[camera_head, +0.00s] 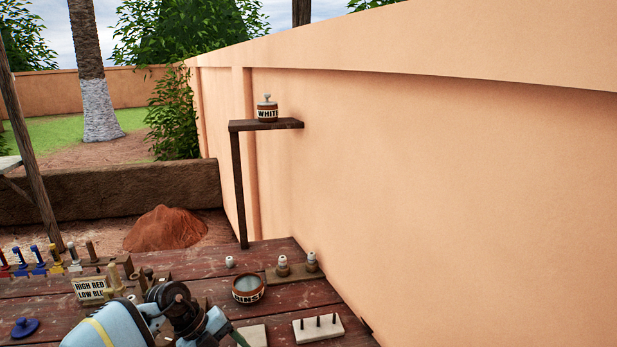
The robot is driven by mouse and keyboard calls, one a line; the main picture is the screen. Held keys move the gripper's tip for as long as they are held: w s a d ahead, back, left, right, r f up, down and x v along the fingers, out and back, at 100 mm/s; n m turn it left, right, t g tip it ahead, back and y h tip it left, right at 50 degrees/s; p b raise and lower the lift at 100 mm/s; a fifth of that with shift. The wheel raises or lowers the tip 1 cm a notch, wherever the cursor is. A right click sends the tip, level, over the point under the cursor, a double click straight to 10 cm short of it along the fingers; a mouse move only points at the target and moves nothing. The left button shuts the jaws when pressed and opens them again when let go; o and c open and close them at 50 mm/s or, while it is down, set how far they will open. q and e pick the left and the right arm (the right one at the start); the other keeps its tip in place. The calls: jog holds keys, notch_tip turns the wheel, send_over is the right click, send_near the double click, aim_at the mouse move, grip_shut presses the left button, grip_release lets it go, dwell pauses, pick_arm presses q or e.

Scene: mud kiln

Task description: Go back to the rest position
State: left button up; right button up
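One of my arms, light blue with a yellow stripe and dark joints, rises from the bottom edge left of centre, over the near part of the wooden table (205,290). Its links bend to the right and run down out of the picture. I cannot tell which arm it is. No gripper fingertips show clearly, so neither gripper can be seen open or shut. The other arm is not seen. My arm hides part of the table and the edge of a sign (89,289) reading "HIGH RED LOW BL…".
A "RINSE" pot (248,289), a pegged white block (318,327), a wooden holder (292,273) with small bottles, a blue lid (25,327) and a rack of coloured pieces (55,266) stand on the table. A "WHITE" jar (267,111) sits on a shelf (262,126) by the wall (450,190).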

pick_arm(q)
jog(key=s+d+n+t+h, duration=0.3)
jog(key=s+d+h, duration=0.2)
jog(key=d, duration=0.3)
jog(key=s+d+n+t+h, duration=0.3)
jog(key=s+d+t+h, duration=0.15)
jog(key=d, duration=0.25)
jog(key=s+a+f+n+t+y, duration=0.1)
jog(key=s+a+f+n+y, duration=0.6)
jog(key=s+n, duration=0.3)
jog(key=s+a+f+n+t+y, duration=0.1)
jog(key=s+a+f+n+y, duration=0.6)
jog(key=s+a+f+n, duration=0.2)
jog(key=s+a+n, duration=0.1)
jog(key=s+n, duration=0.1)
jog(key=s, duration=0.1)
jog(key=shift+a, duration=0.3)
